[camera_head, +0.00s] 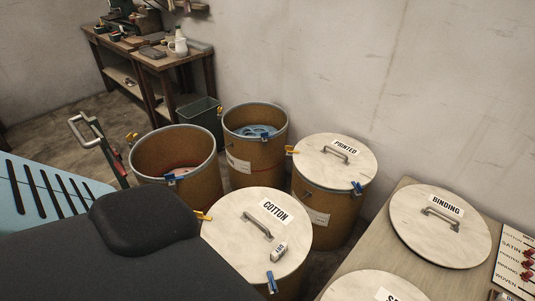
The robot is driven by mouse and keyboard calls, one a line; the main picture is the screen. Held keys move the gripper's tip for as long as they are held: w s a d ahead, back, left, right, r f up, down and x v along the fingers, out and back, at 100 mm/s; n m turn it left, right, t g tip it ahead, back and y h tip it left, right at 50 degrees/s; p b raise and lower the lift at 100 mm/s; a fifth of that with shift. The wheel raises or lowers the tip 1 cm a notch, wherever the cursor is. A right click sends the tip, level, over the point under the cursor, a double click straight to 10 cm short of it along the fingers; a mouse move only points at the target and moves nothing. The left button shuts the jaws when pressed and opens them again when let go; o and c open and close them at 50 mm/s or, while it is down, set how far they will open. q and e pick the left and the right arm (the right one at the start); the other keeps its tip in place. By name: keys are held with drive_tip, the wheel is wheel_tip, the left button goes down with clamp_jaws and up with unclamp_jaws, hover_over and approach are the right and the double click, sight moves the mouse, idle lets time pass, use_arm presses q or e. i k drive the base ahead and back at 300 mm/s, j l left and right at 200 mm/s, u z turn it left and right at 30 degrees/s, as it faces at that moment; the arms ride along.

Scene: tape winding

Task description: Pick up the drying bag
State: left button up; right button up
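The drying bag looks to be the small white packet (279,251) with dark lettering. The lid sits on a brown drum in the middle front. Neither of my grippers shows in the head view.
A drum with a PRINTED lid (318,158) and two open drums (173,142) (284,122) stand behind. A table (382,240) at right bears a BINDING lid (410,224). A teal slotted panel (20,200) is at left. A workbench (178,61) stands at the back.

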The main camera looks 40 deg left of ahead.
sight(276, 254)
drive_tip(key=j, duration=1.6)
